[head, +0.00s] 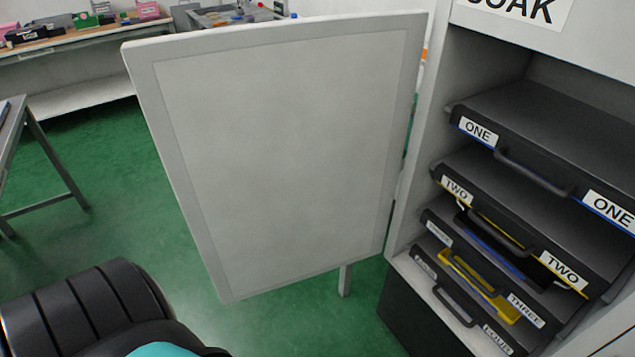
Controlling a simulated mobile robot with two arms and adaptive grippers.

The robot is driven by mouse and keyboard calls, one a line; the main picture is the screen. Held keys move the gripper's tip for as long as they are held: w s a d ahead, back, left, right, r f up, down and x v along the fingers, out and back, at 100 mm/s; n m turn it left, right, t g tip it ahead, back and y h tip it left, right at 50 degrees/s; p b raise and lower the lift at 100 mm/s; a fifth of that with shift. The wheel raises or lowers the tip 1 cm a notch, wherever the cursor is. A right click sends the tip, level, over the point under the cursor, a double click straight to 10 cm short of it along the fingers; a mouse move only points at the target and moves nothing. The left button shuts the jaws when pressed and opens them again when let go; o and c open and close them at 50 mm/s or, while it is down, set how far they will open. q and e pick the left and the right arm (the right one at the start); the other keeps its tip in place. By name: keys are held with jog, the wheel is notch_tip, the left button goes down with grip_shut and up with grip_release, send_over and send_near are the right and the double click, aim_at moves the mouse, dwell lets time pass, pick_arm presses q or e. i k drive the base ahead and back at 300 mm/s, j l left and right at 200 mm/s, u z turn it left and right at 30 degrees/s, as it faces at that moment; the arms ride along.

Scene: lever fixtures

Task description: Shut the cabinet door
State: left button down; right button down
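The cabinet door (285,150) is a flat light-grey panel and stands wide open. It is hinged at the left side of the cabinet (545,35) and sticks out to the left, its free edge at the far left. The cabinet is open on the right, with several dark drawers inside labelled ONE (520,150), TWO (510,235), THREE and FOUR. A black rounded part of my own body shows at the lower left. Neither gripper shows in the head view.
A workbench (70,45) with coloured boxes stands at the back left. A grey table (30,150) stands at the left edge. The green floor (110,190) is clear between the table and the door. A dark base (415,320) sits under the cabinet.

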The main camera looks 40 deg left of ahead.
aim_at(279, 144)
jog(key=j+z, duration=0.15)
jog(key=j, duration=0.25)
jog(key=j+z, duration=0.15)
jog(key=j, duration=0.3)
jog(key=j+z, duration=0.2)
jog(key=j, duration=0.2)
jog(key=k+j+z, duration=0.15)
jog(key=j, duration=0.25)
jog(key=j+z, duration=0.15)
jog(key=j, duration=0.25)
jog(key=k+j+z, duration=0.15)
jog(key=j, duration=0.25)
jog(key=k+j+z, duration=0.2)
jog(key=j, duration=0.15)
jog(key=j+z, duration=0.25)
jog(key=j, duration=0.55)
jog(key=j+z, duration=0.2)
jog(key=j, duration=0.6)
jog(key=k, duration=0.05)
